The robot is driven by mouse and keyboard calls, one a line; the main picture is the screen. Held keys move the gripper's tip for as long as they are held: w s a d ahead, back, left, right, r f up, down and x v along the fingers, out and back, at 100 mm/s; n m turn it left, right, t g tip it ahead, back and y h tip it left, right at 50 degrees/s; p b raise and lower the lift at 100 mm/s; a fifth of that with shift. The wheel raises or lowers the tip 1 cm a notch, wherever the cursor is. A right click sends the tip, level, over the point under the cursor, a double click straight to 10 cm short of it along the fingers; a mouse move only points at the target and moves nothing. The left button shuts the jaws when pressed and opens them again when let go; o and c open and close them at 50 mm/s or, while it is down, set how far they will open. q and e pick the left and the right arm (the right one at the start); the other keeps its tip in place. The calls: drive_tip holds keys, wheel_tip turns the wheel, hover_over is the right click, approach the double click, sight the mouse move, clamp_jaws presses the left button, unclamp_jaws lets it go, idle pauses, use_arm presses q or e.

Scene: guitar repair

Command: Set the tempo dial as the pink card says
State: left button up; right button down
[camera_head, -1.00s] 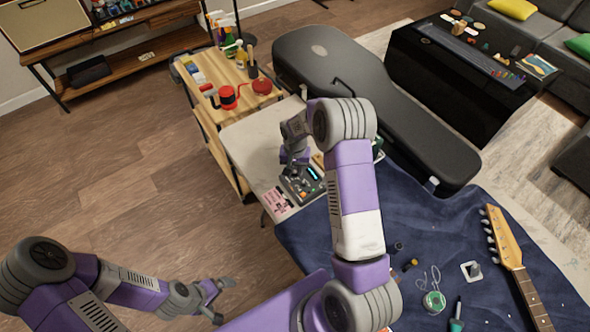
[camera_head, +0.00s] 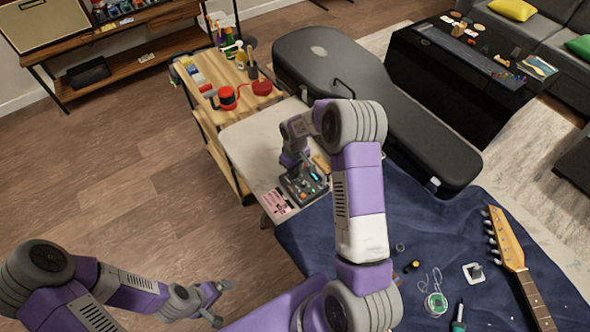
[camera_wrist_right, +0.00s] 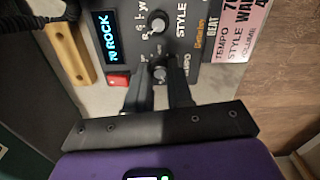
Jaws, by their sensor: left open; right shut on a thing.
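The dark drum-machine box (camera_head: 303,184) sits on the pale bench top. In the right wrist view, its lit display (camera_wrist_right: 107,37) shows ROCK with a number that looks like 70. My right gripper (camera_wrist_right: 158,82) is shut on the grey tempo dial (camera_wrist_right: 160,73); the nearby label is partly hidden. A style knob (camera_wrist_right: 156,24) lies beyond it. The pink card (camera_wrist_right: 237,30) beside the box lists TEMPO, STYLE and VOLUME, but its values are cut off; the card also shows in the head view (camera_head: 278,203). My left gripper (camera_head: 217,302) is open and empty, low over the floor.
A red button (camera_wrist_right: 118,80) is close to the right fingers. A wooden piece (camera_wrist_right: 83,52) lies beside the box. A black guitar case (camera_head: 340,75) lies behind the bench. A blue cloth (camera_head: 440,215) bears small parts and a guitar neck (camera_head: 515,258).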

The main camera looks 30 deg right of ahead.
drive_tip(key=shift+n, duration=0.7)
drive_tip(key=c, duration=1)
unclamp_jaws()
drive_tip(key=shift+r, duration=0.1)
wheel_tip(320, 180, up, 7)
drive_tip(key=shift+r+p, duration=0.2)
drive_tip(key=shift+p, duration=0.4)
drive_tip(key=shift+r, duration=0.1)
